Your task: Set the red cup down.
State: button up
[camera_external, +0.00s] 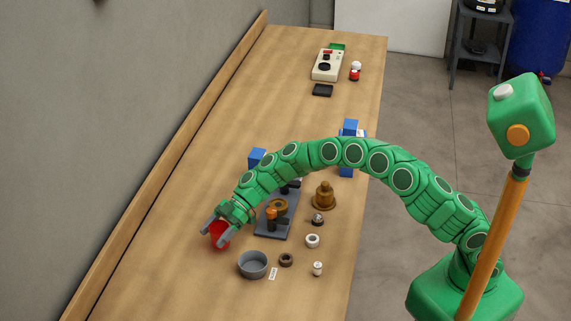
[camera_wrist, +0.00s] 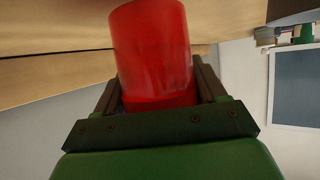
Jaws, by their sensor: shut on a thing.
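The red cup (camera_external: 220,236) is between the fingers of my gripper (camera_external: 216,228) at the left of the bench, near the wall side. In the wrist view the red cup (camera_wrist: 152,50) fills the middle, with a finger of my gripper (camera_wrist: 158,95) on each side, shut on it. Whether the cup's base touches the bench top (camera_external: 190,280) or hangs above it, I cannot tell.
A grey bowl (camera_external: 253,264) stands just right of the cup. A dark ring (camera_external: 286,260), a white ring (camera_external: 312,241), a small white cylinder (camera_external: 318,268) and a brass bell-shaped part (camera_external: 324,196) stand farther right. A dark fixture (camera_external: 273,222) is close by. The bench front-left is clear.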

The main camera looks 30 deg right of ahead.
jog(key=shift+f, duration=1.1)
jog(key=o, duration=1)
jog(key=shift+w+d+r, duration=0.1)
jog(key=shift+d+r, duration=0.15)
jog(key=shift+d, duration=0.1)
jog(key=v, duration=1.1)
jog(key=shift+d, duration=0.15)
